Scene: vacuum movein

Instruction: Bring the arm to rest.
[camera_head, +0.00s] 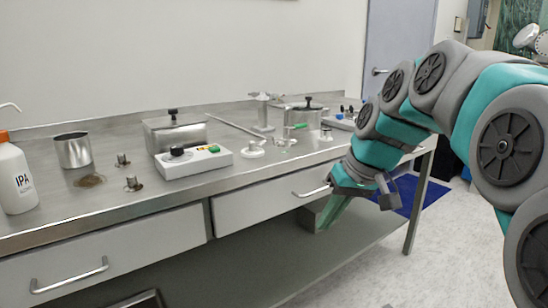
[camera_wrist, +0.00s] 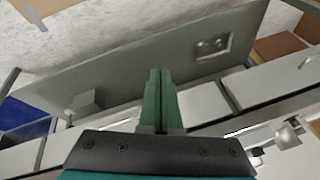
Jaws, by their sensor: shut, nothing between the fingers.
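My gripper (camera_head: 329,218) shows in the head view at the right front of the steel bench, with its green fingers pointing down and to the left in front of the drawers. In the wrist view my gripper (camera_wrist: 158,76) has its two green fingers together, with nothing between them. My teal and grey arm reaches in from the right side of the head view and is bent over at the top. Whether the fingers touch the bench front cannot be told.
The steel bench (camera_head: 110,205) bears an IPA bottle (camera_head: 15,178), a metal beaker (camera_head: 73,150), a white control box (camera_head: 194,161) and several small vacuum fittings. Drawers with handles (camera_head: 70,275) face the front. A lower shelf (camera_head: 240,265) lies beneath. Pale floor (camera_head: 445,255) is open at right.

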